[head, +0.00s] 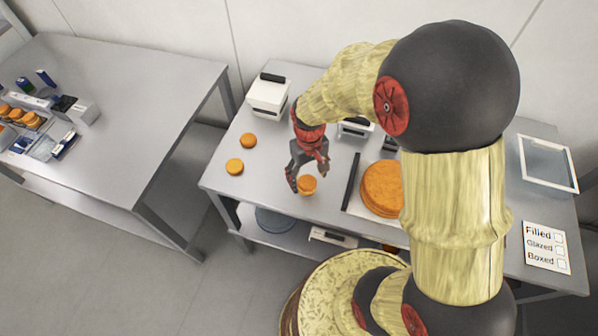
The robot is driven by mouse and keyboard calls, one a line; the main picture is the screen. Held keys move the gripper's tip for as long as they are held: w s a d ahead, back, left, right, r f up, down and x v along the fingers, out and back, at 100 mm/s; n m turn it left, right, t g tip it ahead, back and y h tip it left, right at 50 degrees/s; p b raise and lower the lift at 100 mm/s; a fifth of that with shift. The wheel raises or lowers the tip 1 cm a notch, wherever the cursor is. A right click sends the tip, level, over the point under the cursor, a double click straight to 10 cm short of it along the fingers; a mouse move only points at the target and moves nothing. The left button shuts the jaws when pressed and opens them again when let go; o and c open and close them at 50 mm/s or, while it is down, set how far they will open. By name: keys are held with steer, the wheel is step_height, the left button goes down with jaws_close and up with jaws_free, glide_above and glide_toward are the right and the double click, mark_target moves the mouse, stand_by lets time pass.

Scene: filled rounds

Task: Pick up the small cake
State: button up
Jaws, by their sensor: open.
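A small round orange-brown cake (307,185) lies on the grey metal table near its front edge. My gripper (307,180) is open and points down over this cake, with one finger to its left and the other at its upper right. I cannot tell whether the fingers touch it. Two more small round cakes lie to the left on the same table, one farther back (248,141) and one nearer (234,166). A much larger round cake (380,188) sits to the right, partly hidden by my arm.
A dark bar (351,182) lies between the small cake and the large one. A white box-like device (269,95) stands at the back left. A checklist card (545,246) and a framed tray (548,162) lie at the right. Another table (120,90) with goods stands left, across a gap.

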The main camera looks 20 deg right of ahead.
mark_target(308, 182)
steer(key=shift+w+r, duration=0.25)
steer(key=shift+w, duration=0.65)
steer(key=shift+w+f+t, duration=0.1)
steer(key=shift+w+t, duration=0.1)
steer(key=shift+t, duration=0.1)
steer(key=shift+s+f, duration=0.1)
steer(key=shift+f, duration=1.3)
steer(key=shift+s+d+f+b, duration=0.1)
steer(key=shift+f+b, duration=0.2)
steer(key=shift+f, duration=0.05)
step_height(308, 182, down, 4)
steer(key=shift+s+d+f+b, duration=0.1)
steer(key=shift+d+b, duration=0.05)
steer(key=shift+b, duration=0.15)
steer(key=shift+c, duration=0.4)
steer(key=c, duration=0.8)
